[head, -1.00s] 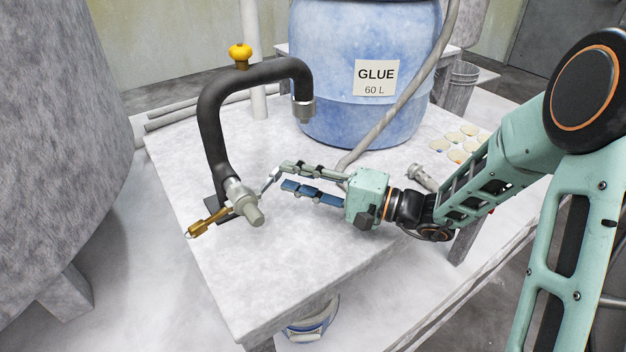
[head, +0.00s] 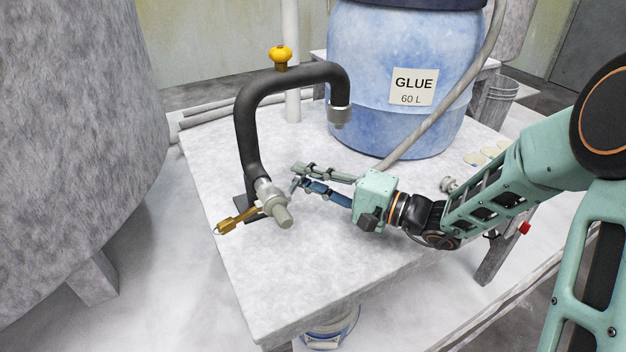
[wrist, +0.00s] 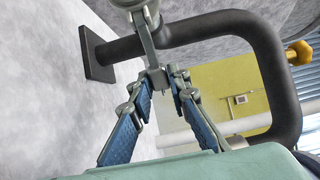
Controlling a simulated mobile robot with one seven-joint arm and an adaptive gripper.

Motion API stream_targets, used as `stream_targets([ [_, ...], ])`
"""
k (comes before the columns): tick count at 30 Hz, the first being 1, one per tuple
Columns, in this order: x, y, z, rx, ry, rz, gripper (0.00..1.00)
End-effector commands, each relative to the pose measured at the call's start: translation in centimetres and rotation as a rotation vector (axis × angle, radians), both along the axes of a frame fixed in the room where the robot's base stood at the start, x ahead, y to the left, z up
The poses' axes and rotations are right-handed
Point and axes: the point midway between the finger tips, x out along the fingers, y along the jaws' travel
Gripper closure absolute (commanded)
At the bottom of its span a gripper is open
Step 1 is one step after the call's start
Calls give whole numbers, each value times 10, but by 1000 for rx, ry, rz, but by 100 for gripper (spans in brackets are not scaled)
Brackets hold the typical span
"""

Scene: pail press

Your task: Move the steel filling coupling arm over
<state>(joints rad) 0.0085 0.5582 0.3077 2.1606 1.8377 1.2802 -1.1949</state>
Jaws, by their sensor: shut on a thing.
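The steel filling coupling (head: 268,195) sits low on a bent black pipe (head: 247,125), which stands on the table. Its thin steel arm (head: 296,185) points up and right toward my gripper and is partly hidden by the fingers. In the wrist view the arm (wrist: 149,50) comes down from the coupling (wrist: 130,4) between my fingertips. My gripper (head: 297,176) reaches in from the right, its fingers drawn in on the arm's end. The wrist view also shows my gripper (wrist: 164,78) shut on it.
A brass fitting (head: 238,221) sticks out left of the coupling. A yellow knob (head: 281,54) tops the pipe. The blue glue drum (head: 385,65) stands behind on the table (head: 310,270), with a grey hose (head: 435,108) beside it. The table's front is clear.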

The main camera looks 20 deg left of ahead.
Motion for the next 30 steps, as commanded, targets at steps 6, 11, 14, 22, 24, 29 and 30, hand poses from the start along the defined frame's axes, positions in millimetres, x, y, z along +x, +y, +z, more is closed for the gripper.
stream_targets([
  [6, -1, 1, 0, 0, 0, 4, 98],
  [11, -2, 5, 0, 1, -1, 5, 98],
  [14, -4, 10, -1, 1, -2, 6, 98],
  [22, -5, 18, 0, 0, 0, 5, 98],
  [24, -5, 18, 0, 0, 0, 5, 98],
  [29, -5, 18, 0, 0, 0, 4, 72],
  [30, -5, 18, 0, 0, 0, 4, 68],
])
